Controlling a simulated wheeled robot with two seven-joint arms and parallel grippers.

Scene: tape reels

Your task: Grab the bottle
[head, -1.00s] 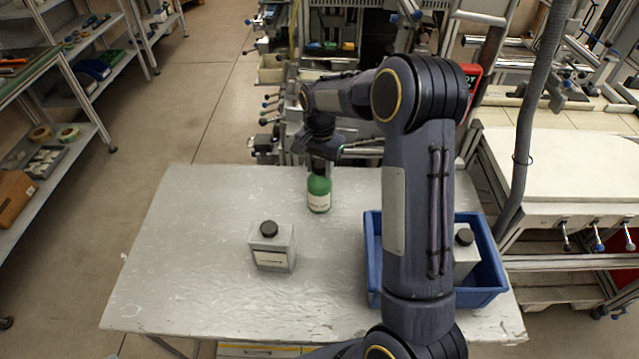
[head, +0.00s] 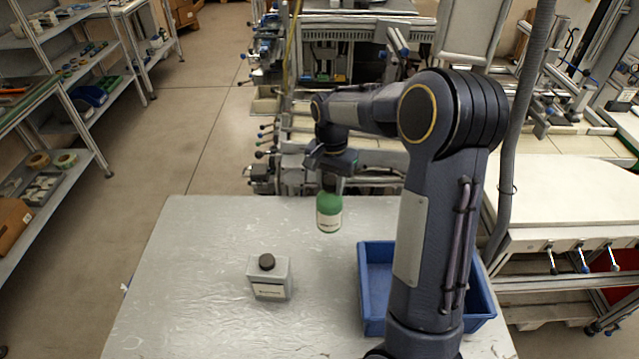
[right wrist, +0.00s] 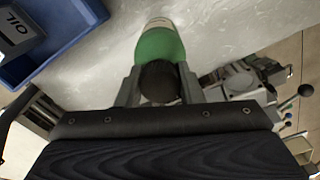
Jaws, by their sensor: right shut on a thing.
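The green bottle (head: 329,208) with a pale label and dark cap hangs upright below my right gripper (head: 331,180), which is shut on its upper part. In the head view the bottle appears raised over the table's far part. In the right wrist view the bottle (right wrist: 160,48) sits between the two fingers of the gripper (right wrist: 158,85), its dark cap toward the camera. My left gripper is not in view.
A grey square bottle (head: 269,279) with a black cap stands on the silver table (head: 200,250). A blue crate (head: 374,290) is on the right, partly behind my arm; the right wrist view shows a container labelled OIL (right wrist: 18,32) in it. Shelves stand at left.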

